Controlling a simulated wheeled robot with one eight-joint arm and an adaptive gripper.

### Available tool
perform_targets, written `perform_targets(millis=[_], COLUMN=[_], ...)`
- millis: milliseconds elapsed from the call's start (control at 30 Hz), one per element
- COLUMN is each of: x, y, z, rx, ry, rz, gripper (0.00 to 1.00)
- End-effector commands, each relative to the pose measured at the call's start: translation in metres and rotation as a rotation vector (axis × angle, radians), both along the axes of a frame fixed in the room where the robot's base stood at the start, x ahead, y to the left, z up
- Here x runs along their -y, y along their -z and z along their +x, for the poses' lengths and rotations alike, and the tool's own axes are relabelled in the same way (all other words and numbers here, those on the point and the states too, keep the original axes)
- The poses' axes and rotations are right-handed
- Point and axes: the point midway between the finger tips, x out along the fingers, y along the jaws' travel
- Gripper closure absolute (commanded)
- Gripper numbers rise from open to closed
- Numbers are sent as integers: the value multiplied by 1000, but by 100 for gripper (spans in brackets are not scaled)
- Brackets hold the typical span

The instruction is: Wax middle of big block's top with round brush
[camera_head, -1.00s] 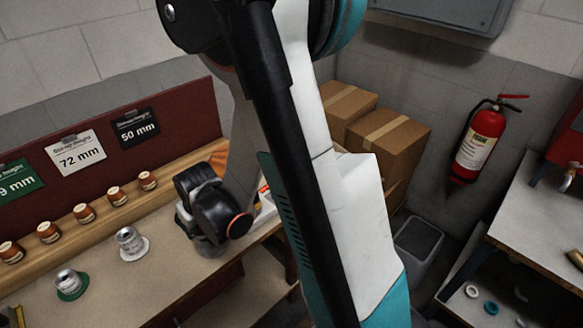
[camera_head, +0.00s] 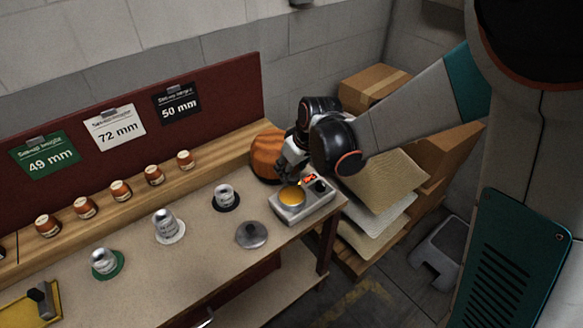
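My gripper (camera_head: 284,172) is small in view over the bench's right end, pointing down at a grey wax warmer with amber wax (camera_head: 291,196). Its fingers are partly hidden by my wrist and too small to tell open from shut. I cannot make out a round brush in or below them. A rounded orange-brown wooden block (camera_head: 267,158) stands just behind and left of the gripper, partly hidden by it; I cannot tell whether it is the big block. Its top is bare of any tool.
Metal pieces on a green disc (camera_head: 105,262), a white disc (camera_head: 167,227) and a black disc (camera_head: 226,197) line the bench. A grey lid (camera_head: 251,235) lies left of the warmer. Several jars stand on the rear ledge. A yellow tray (camera_head: 28,307) is at lower left.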

Motion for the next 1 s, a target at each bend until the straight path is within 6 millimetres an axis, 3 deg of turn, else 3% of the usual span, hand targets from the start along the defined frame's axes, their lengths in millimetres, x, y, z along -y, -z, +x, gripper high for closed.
perform_targets(millis=[267,700,1000], x=[-4,-4,-4], y=[9,52,58], z=[0,0,0], rx=[1,1,1], ry=[-17,-16,-15], rz=[1,0,1], gripper=[89,89,89])
